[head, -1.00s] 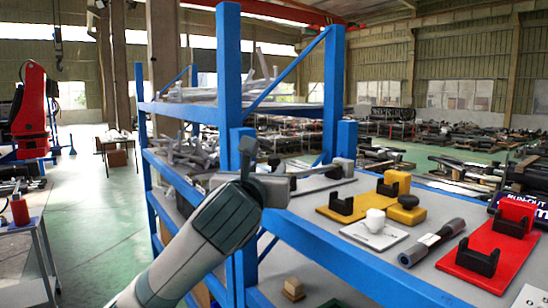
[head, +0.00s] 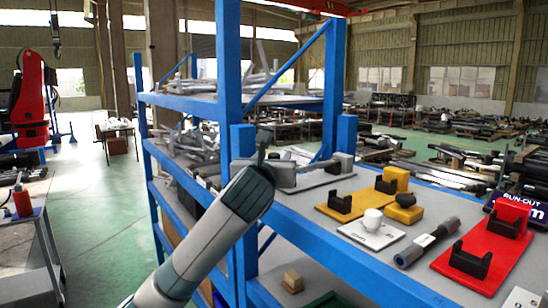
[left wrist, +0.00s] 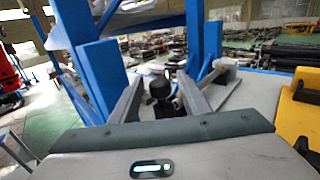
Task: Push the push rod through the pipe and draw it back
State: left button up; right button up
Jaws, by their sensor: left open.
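A grey cylinder with a dark end and a pale band (head: 427,243) lies on the top shelf between the yellow and red plates; I cannot tell for certain whether it is the pipe. My left gripper (head: 280,168) is over the shelf's left end, beside a grey plate with a black cradle (head: 333,168). In the left wrist view its two grey fingers (left wrist: 158,92) stand apart. A black knobbed piece (left wrist: 160,88), perhaps the push rod's end, shows between them, not visibly gripped. The rest of it is hidden. My right gripper is out of view.
The blue rack's upright (head: 242,190) stands close to my left arm.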

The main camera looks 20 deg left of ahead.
pick_arm(q)
grip_shut()
jog(key=shift+s+a+r, duration=0.1)
jog(key=shift+s+a, duration=0.25)
jog(key=s+a, duration=0.1)
jog(key=s+a+p, duration=0.1)
jog(key=shift+s, duration=0.3)
jog(key=shift+d, duration=0.1)
jog(key=shift+c, duration=0.5)
grip_release()
jog(key=shift+o, duration=0.5)
jog(key=shift+s, duration=0.1)
jog(key=shift+s+a, duration=0.1)
jog(key=shift+a, duration=0.1)
jog(key=shift+d, duration=0.1)
